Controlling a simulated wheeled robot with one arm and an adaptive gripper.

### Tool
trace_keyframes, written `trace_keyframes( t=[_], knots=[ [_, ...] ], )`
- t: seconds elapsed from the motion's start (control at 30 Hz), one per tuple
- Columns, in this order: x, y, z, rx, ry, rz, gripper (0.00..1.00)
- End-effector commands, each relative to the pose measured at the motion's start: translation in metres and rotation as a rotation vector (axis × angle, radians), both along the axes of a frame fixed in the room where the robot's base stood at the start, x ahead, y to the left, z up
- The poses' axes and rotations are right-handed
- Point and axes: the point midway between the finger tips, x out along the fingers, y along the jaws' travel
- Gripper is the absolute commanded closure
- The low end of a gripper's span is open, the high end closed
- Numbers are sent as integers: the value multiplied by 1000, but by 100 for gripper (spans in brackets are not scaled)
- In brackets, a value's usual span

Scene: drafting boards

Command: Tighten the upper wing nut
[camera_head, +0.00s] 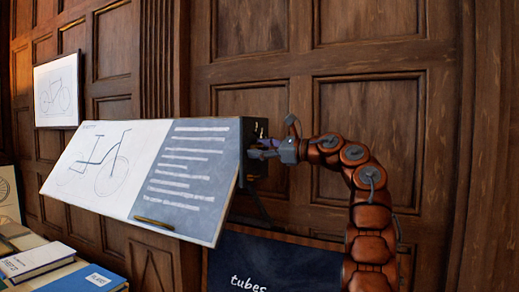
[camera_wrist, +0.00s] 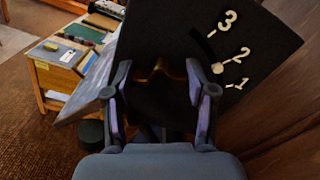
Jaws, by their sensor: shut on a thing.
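The tilted drafting board (camera_head: 133,195) bears a bicycle drawing and a blue-grey sheet with text lines. A dark plate (camera_head: 247,128) is at its right edge; in the wrist view the plate (camera_wrist: 155,30) carries the pale numerals 3, 2 and 1 beside a slot and a pale round knob (camera_wrist: 217,68). My gripper (camera_head: 263,149) reaches this plate from the right. In the wrist view my gripper (camera_wrist: 158,75) is shut on a brass wing nut (camera_wrist: 154,71), whose two wings show between the fingertips. No second wing nut shows clearly.
A dark blue box marked "tubes" (camera_head: 275,262) stands below the board. Books (camera_head: 38,260) lie at lower left. A framed bicycle drawing (camera_head: 57,92) hangs on the panelled wall. In the wrist view a wooden desk (camera_wrist: 55,78) with objects stands at left.

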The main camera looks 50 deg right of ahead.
Motion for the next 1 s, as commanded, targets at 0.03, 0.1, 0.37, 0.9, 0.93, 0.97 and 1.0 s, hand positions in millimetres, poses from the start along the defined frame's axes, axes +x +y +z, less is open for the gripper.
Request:
trace_keyframes(
  t=[0.03,0.1,0.37,0.9,0.93,0.97,1.0],
  knots=[
    [0,0,1,1,-1,0,79],
    [0,1,1,13,1,0,79],
    [0,2,1,177,49,0,79],
    [-1,0,4,463,129,-1,79],
    [-1,0,4,463,129,-1,79],
    [-1,0,3,463,129,-2,79],
    [-1,0,3,462,129,-2,79]
  ],
)
